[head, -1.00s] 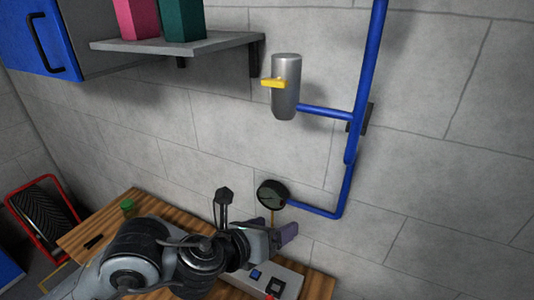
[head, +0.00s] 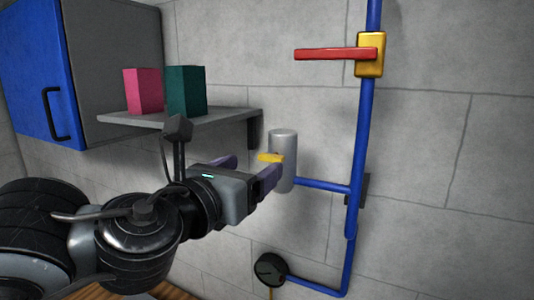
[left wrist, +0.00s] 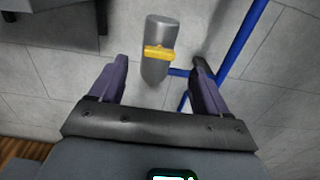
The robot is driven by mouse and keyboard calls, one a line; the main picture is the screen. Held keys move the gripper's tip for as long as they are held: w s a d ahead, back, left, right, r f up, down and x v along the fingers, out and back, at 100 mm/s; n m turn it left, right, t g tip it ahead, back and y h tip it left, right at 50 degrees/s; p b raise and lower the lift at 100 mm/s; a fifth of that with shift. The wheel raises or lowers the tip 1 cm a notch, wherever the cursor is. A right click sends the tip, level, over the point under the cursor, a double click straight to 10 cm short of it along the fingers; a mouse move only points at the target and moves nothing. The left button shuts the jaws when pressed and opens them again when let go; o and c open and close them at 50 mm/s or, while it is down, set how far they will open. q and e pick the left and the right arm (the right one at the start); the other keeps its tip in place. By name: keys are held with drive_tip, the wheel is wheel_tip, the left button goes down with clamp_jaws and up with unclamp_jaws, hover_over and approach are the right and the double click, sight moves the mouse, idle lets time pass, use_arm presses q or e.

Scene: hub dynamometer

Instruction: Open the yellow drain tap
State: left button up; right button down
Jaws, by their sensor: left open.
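The yellow drain tap (head: 270,157) is a short bar on the front of a grey cylinder (head: 284,150) fixed to the wall. In the left wrist view the tap (left wrist: 160,53) lies roughly level across the cylinder (left wrist: 157,70), ahead of and between my fingers. My left gripper (head: 247,170) is open and empty, just in front of the tap, its fingers apart on either side. In the head view a finger overlaps the cylinder's edge and hides part of it. In the left wrist view the gripper (left wrist: 158,82) shows a gap to the tap. My right gripper is out of view.
A blue pipe (head: 358,150) runs up the wall, with a branch to the cylinder. A red lever (head: 335,54) on a yellow valve sits above. A shelf (head: 190,121) with pink and green boxes is at upper left. A round gauge (head: 270,269) is below.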

sight(269, 157)
use_arm(q)
drive_tip(key=p+x, duration=0.2)
drive_tip(key=x, duration=0.4)
drive_tip(key=shift+w+d, duration=0.15)
drive_tip(key=shift+w, duration=0.25)
drive_tip(key=c, duration=1)
drive_tip(key=shift+c, duration=0.2)
